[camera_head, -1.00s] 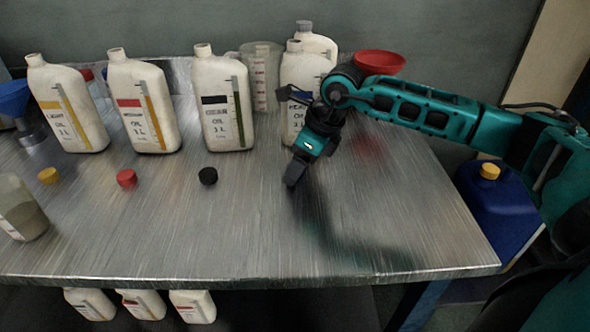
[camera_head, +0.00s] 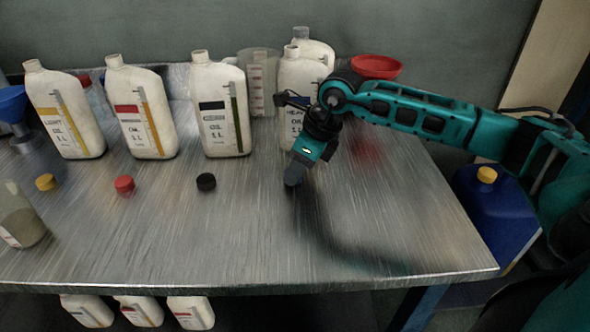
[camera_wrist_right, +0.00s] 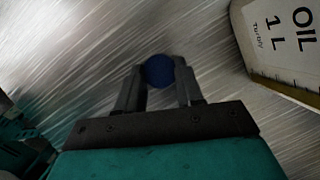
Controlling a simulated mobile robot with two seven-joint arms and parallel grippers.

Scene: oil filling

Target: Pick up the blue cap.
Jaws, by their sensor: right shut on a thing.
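The blue cap (camera_wrist_right: 158,71) shows in the right wrist view between the fingertips of my right gripper (camera_wrist_right: 160,82), which is shut on it. In the head view my right gripper (camera_head: 295,177) points down at the metal table, in front of the bottle at the right end of the row. The cap is hidden behind the gripper there. I cannot tell whether the cap still touches the table. My left gripper is not in view.
Oil bottles (camera_head: 144,110) stand along the back of the metal table (camera_head: 200,240). Yellow (camera_head: 46,182), red (camera_head: 124,185) and black (camera_head: 206,182) caps lie in front. A beaker (camera_head: 20,215) is at the left, a red funnel (camera_head: 376,66) behind my right arm. The front right of the table is clear.

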